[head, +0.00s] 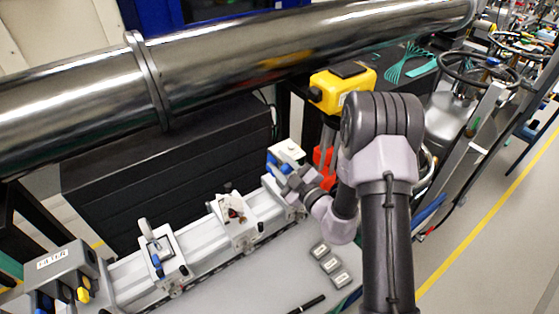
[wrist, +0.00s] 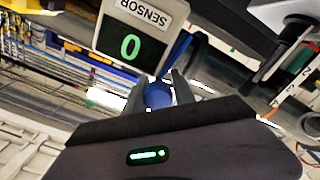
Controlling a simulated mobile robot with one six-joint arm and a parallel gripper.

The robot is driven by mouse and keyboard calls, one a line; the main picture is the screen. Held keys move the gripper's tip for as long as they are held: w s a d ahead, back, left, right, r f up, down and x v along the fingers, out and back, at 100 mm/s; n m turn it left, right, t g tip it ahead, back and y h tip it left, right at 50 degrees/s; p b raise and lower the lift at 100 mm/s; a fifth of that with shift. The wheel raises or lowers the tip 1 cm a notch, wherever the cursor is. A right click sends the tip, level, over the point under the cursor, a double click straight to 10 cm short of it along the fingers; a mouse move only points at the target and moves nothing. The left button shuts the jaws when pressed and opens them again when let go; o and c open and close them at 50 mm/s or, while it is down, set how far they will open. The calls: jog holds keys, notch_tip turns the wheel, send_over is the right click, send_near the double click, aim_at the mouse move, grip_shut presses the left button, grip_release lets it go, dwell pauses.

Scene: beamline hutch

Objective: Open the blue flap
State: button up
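A white box marked SENSOR (wrist: 142,14) with a green 0 on its dark display fills the upper left middle of the wrist view. A thin blue flap (wrist: 181,45) sticks out at its right side, seen nearly edge-on. A rounded blue part (wrist: 158,95) shows between the two fingers of my gripper (wrist: 159,82). The fingers flank it closely; I cannot tell whether they press on it. In the head view, my gripper (head: 285,178) is at the front of a small white unit (head: 287,150) with blue parts at the rail's far end, partly hiding it.
A long white rail (head: 203,255) carries other units, including a white one with a blue knob (head: 160,262). A large steel pipe (head: 230,55) runs behind and above. A yellow device (head: 342,88) stands close to my arm. Small labelled blocks (head: 330,264) and a black pen (head: 307,304) lie in front.

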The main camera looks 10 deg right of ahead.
jog(key=shift+o, duration=1.4)
jog(key=shift+d, duration=0.1)
jog(key=v, duration=1.7)
jog(key=shift+s+p, duration=0.2)
jog(key=shift+p, duration=0.15)
